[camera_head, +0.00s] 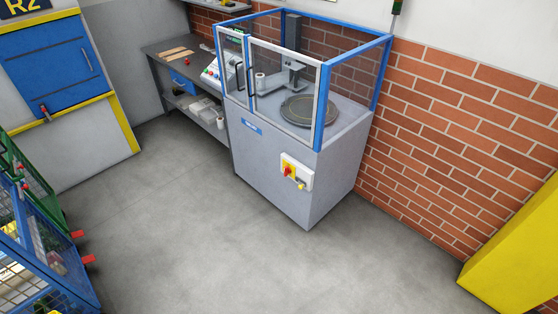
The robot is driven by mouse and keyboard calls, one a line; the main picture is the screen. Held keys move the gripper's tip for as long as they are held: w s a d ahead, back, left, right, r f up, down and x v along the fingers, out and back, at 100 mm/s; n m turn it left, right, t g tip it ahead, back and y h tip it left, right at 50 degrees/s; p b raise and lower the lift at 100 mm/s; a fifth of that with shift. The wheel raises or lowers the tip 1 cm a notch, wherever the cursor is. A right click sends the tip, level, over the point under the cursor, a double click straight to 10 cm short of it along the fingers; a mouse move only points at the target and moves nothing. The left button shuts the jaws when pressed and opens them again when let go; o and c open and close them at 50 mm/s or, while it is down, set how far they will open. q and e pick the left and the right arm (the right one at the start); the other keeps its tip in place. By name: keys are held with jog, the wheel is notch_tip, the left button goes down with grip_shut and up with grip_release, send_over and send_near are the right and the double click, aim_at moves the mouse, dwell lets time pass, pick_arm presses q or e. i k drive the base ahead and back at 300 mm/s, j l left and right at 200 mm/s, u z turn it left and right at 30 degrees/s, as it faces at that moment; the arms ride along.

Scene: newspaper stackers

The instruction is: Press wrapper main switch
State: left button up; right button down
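The wrapper (277,170) is a grey cabinet with a blue-framed clear guard on top. Its main switch (288,171) is a red handle on a yellow plate, set in a pale box on the cabinet's front right face. A small yellow tag or part hangs at the lower right of the box. Inside the guard is a round dark turntable (309,110) beside a mast. Neither of my grippers shows in the head view.
Blue and green mesh cages (38,250) stand at lower left. A yellow block (515,260) is at lower right. The grey floor (215,245) before the wrapper is clear.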

aim_at(287, 170)
jog(key=i+j+u, duration=0.15)
jog(key=i, duration=1.3)
